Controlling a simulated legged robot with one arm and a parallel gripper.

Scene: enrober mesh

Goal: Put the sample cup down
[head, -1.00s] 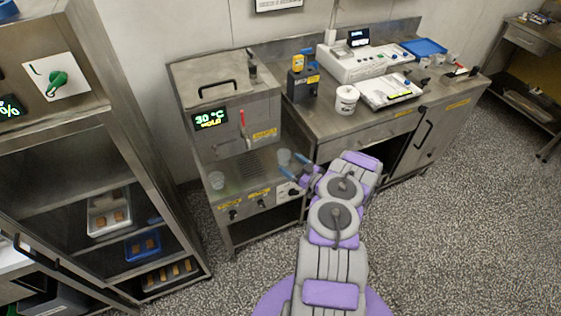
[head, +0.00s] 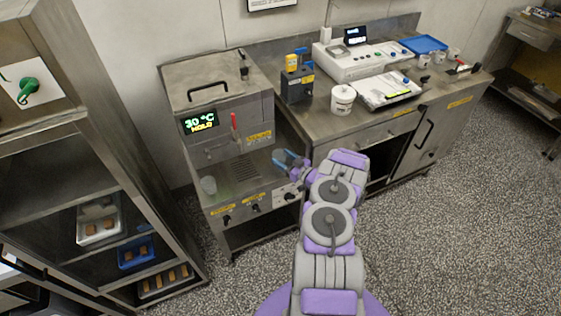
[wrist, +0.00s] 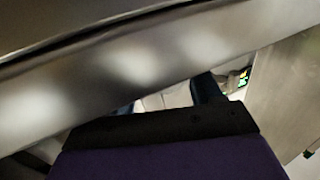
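My gripper (head: 284,159) is over the right end of the steel ledge below the 30 °C machine, its blue fingers apart. The sample cup seems to be between the fingers, mostly hidden by them. In the wrist view a pale shape (wrist: 167,98) shows between the dark fingers, blurred and partly covered by my gripper body. I cannot tell whether the fingers press on it.
The heated machine (head: 222,105) with a red lever rises behind the ledge (head: 240,178). To the right, a steel bench (head: 335,130) holds a white tub (head: 343,99) and instruments. A rack (head: 165,225) with trays stands left. The ledge's middle is clear.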

